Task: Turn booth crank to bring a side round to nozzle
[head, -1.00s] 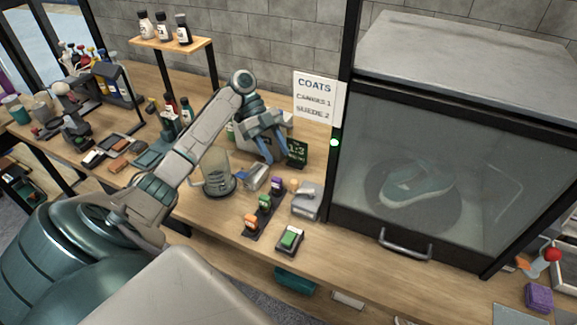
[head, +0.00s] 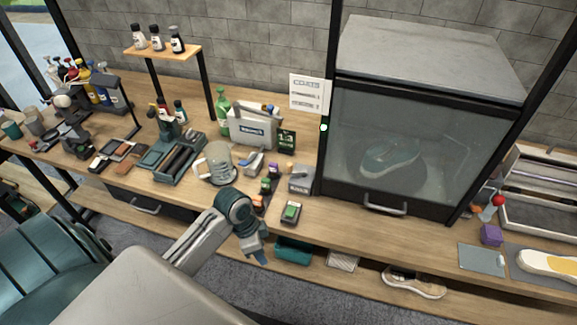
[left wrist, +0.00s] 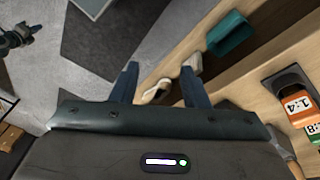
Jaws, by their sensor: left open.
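The glass-fronted booth (head: 432,120) stands on the bench, right of centre in the head view. Its door is down, with a grey bar handle (head: 384,208) along the bottom. Inside, a teal sneaker (head: 391,160) shows dimly through the glass on a dark round base. A red ball knob (head: 498,200) on a pale stem, which looks like the crank, is right of the booth. No nozzle can be made out. My left gripper (head: 259,252) is low in front of the bench edge, far left of the knob. In the left wrist view its fingers (left wrist: 158,80) are apart and empty.
The bench front holds colour-labelled bottles (head: 268,186), a clear jug (head: 217,165) and a green-topped block (head: 290,212). A purple block (head: 491,235) and a grey mat (head: 482,259) lie near the knob. Below, a shelf holds a teal bin (head: 293,250) and a shoe (head: 414,283).

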